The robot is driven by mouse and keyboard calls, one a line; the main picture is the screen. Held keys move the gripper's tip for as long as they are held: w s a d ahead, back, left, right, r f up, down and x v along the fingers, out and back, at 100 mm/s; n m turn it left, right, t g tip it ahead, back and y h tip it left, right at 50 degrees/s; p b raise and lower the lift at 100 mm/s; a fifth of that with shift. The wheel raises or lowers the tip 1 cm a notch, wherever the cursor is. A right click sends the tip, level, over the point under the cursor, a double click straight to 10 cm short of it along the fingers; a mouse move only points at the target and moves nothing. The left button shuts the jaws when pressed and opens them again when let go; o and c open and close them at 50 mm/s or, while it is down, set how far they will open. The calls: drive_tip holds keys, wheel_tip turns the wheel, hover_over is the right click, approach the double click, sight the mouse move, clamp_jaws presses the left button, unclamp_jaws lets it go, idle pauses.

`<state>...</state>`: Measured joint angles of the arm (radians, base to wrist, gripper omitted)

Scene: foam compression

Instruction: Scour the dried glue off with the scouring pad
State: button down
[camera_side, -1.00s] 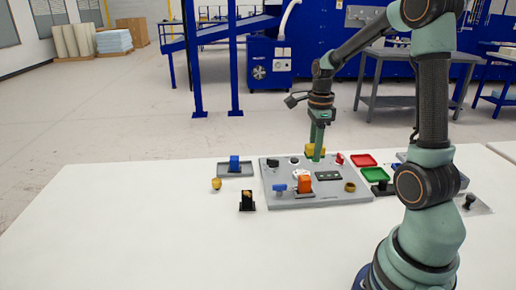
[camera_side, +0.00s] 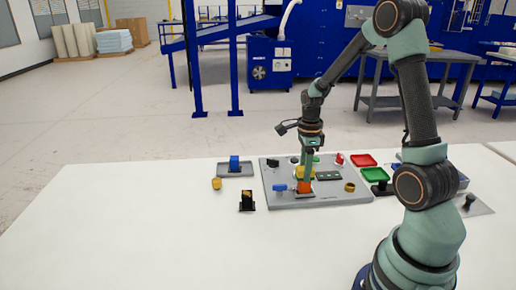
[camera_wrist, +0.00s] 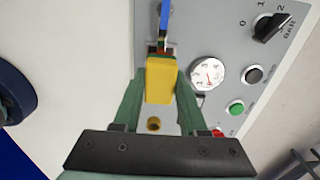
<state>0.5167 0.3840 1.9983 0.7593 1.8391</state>
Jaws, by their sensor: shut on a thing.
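My gripper (camera_wrist: 155,98) is shut on a yellow block (camera_wrist: 160,80), which I take to be the scouring pad; its fingers lie along the block's two sides. In the side view the yellow block (camera_side: 308,172) is low over the grey panel (camera_side: 345,197). An orange block (camera_side: 304,187) stands on the panel's front part, directly below or in front of the held block. I cannot tell whether they touch. I cannot make out the dried glue; the gripper and held block cover part of the panel.
A blue lever (camera_wrist: 164,20) is just beyond the block. A gauge (camera_wrist: 208,73), a black knob (camera_wrist: 270,27) and a green button (camera_wrist: 236,108) line the panel. A brass ring (camera_wrist: 153,124) is near the fingers. Red (camera_side: 363,160) and green trays (camera_side: 375,174) stand right.

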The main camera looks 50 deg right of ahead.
drive_tip(key=shift+w+a, duration=0.6)
drive_tip(key=shift+s+d+r, duration=0.1)
drive_tip(key=shift+s+d, duration=1.3)
drive_tip(key=shift+d, duration=0.05)
drive_tip(key=shift+a+r, duration=0.1)
drive_tip(key=shift+r, duration=3.9)
drive_tip(key=shift+w, duration=0.1)
